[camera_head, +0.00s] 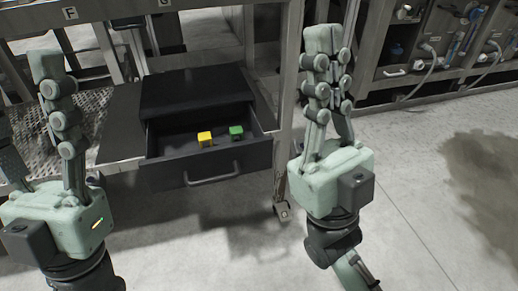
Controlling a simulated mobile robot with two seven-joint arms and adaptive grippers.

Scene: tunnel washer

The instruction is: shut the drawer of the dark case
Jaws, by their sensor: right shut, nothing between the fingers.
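The dark case (195,90) sits on a shelf of the metal frame. Its drawer (215,174) is pulled out toward me, with a grey bar handle (212,178) on its front. My left gripper (24,85) looks open and empty, left of the drawer. Part of it is cut off by the picture's left edge.
A frame post (288,110) with a caster (283,211) stands between the drawer and my right gripper. A perforated metal plate (88,108) lies behind my left gripper. Machinery with hoses (440,40) is at the back right. The floor in front of the drawer is clear.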

